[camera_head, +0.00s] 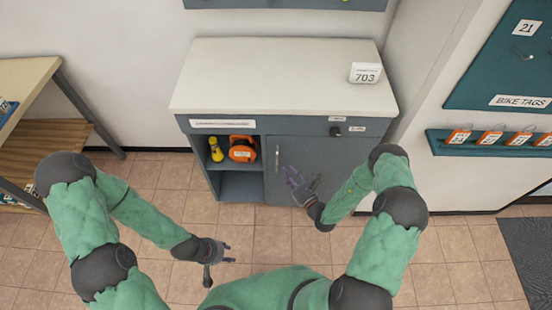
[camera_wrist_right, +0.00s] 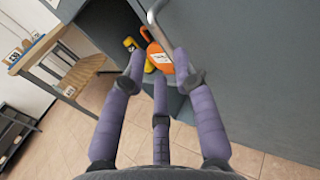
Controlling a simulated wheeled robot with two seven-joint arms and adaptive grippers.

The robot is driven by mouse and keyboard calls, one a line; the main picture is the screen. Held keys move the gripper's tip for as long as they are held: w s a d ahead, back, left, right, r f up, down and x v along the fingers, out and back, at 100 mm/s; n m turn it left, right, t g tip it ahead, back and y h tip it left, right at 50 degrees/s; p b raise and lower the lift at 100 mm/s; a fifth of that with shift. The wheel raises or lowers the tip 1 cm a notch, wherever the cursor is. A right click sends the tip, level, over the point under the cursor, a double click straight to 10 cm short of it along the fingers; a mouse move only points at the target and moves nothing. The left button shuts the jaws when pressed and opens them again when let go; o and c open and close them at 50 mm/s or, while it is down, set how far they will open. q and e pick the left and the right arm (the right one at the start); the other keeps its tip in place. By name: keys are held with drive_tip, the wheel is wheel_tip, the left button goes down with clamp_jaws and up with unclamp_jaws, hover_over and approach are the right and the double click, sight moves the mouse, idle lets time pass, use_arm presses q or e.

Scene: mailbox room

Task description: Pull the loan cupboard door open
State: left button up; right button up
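The grey cupboard has a white top (camera_head: 285,75) and a flat grey door (camera_head: 280,191) on its right half. The door looks shut. A slim vertical metal handle (camera_head: 277,158) is at the door's left edge; it also shows at the top of the right wrist view (camera_wrist_right: 155,22). My right gripper (camera_head: 289,172) is in front of the door, just right of and below the handle. Its purple fingers (camera_wrist_right: 160,65) are spread, with the handle's lower end by the right fingertip; contact cannot be told. My left gripper (camera_head: 222,254) is open and empty above the floor.
An open shelf left of the door holds a yellow bottle (camera_head: 215,150) and an orange item (camera_head: 242,149). A 703 sign (camera_head: 365,73) stands on the top. A wooden rack (camera_head: 40,130) is at the left. Tiled floor (camera_head: 180,200) is clear.

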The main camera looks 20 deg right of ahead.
sight(277, 159)
drive_tip(key=b+x, duration=0.2)
drive_tip(key=x, duration=0.6)
drive_tip(key=shift+w+a, duration=0.3)
clamp_jaws()
